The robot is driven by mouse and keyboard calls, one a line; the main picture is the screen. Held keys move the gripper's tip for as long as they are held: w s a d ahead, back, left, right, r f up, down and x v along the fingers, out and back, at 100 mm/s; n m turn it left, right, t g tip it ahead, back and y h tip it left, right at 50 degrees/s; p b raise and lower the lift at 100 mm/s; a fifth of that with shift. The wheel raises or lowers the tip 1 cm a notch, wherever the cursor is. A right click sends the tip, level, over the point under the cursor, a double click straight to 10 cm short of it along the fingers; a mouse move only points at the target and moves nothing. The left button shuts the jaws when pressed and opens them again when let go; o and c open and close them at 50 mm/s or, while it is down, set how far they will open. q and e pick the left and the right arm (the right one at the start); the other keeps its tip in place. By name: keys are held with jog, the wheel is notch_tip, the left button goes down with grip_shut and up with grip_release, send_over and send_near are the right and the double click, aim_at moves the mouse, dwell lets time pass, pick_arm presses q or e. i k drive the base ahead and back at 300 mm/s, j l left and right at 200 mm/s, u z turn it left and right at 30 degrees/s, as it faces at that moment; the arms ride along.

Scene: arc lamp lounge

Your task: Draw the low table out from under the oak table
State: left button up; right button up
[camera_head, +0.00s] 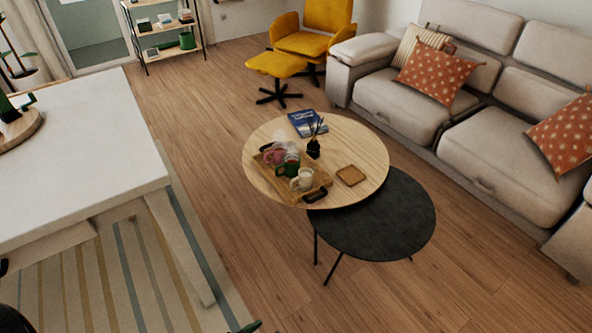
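The round oak table (368,152) stands in the middle of the room, with a pale wood top. The low table (385,222) has a round dark grey top and thin black legs. It sits lower and is partly under the oak table's front right side. The oak top hides its far left part; the rest of its top shows bare. Neither of my grippers can be made out in the head view.
The oak table bears a wooden tray (318,180) with cups, a blue book (308,123), a reed diffuser (313,148) and a coaster (351,176). A beige sofa (484,147) stands right, a white table (80,170) left. Wood floor in front is clear.

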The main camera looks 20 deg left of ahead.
aim_at(395, 222)
jog(key=u, duration=0.5)
jog(key=l+u, duration=0.15)
jog(key=u, duration=0.35)
jog(key=l+u, duration=0.1)
jog(key=u, duration=0.35)
jog(key=l+u, duration=0.1)
jog(key=u, duration=0.4)
jog(key=k+l+u, duration=0.1)
jog(key=l+u, duration=0.35)
jog(key=k+l+u, duration=0.1)
jog(key=l+u, duration=0.15)
jog(key=u, duration=0.2)
jog(key=k+l+u, duration=1)
jog(key=k, duration=0.35)
jog(key=k+l, duration=0.2)
jog(key=k, duration=0.2)
jog(key=k+l, duration=0.15)
jog(key=k, duration=0.25)
jog(key=k+l, duration=0.2)
jog(key=k, duration=0.2)
